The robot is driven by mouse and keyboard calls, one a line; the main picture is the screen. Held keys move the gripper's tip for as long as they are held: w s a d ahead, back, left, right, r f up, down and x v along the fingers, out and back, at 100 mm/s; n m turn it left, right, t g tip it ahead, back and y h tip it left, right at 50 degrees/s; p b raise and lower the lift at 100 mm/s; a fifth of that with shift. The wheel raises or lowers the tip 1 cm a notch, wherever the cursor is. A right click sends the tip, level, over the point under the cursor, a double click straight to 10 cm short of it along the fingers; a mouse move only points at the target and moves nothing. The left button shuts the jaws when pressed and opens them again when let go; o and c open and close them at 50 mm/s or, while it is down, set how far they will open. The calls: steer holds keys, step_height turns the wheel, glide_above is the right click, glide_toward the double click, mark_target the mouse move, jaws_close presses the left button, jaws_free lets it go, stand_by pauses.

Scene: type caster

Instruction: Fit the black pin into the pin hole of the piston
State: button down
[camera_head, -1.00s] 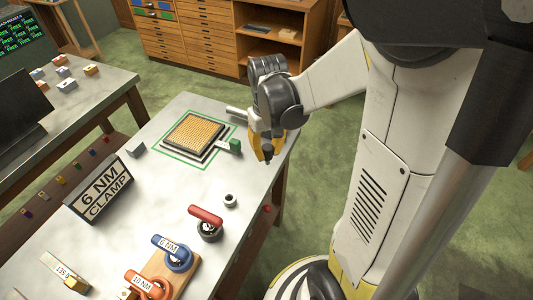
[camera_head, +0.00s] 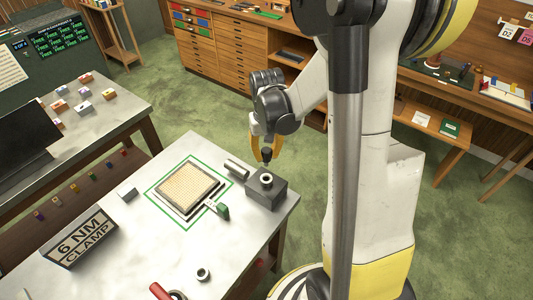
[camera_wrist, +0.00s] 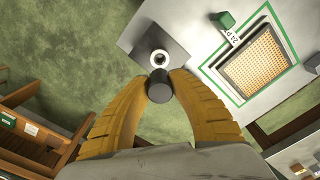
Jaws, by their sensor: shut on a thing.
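My gripper (camera_head: 265,157) has yellow fingers shut on a short black pin (camera_head: 267,153). The wrist view also shows the black pin (camera_wrist: 160,87) between the fingertips of my gripper (camera_wrist: 160,92). A dark grey block (camera_head: 275,195) stands at the table's right corner, with a pale ringed round hole (camera_head: 266,178) on top. I take this block as the piston, though I cannot be sure. In the head view the pin hangs above the hole, apart from it. In the wrist view the block (camera_wrist: 143,33) and its open hole (camera_wrist: 160,58) show just beyond the pin.
A grey rod (camera_head: 237,168) lies left of the block. A framed tan grid (camera_head: 187,187) and a green-ended piece (camera_head: 222,211) lie nearby. A small ring (camera_head: 203,274), a red handle (camera_head: 160,291) and a "6 NM CLAMP" sign (camera_head: 80,238) stand nearer the front.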

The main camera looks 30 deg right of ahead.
mark_target(266, 165)
steer(key=shift+s+a, duration=0.1)
steer(key=shift+f, duration=0.1)
step_height(266, 165, down, 6)
steer(key=b, duration=0.5)
steer(key=shift+r, duration=0.2)
steer(key=shift+f+b, duration=0.15)
steer(key=shift+b, duration=0.65)
stand_by(1.4)
steer(key=shift+f+b, duration=0.3)
steer(key=shift+f, duration=0.05)
steer(key=shift+f+b, duration=1.3)
steer(key=shift+f, duration=0.15)
steer(key=c, duration=1.2)
jaws_free()
steer(key=shift+o, duration=0.2)
steer(key=shift+r, duration=0.1)
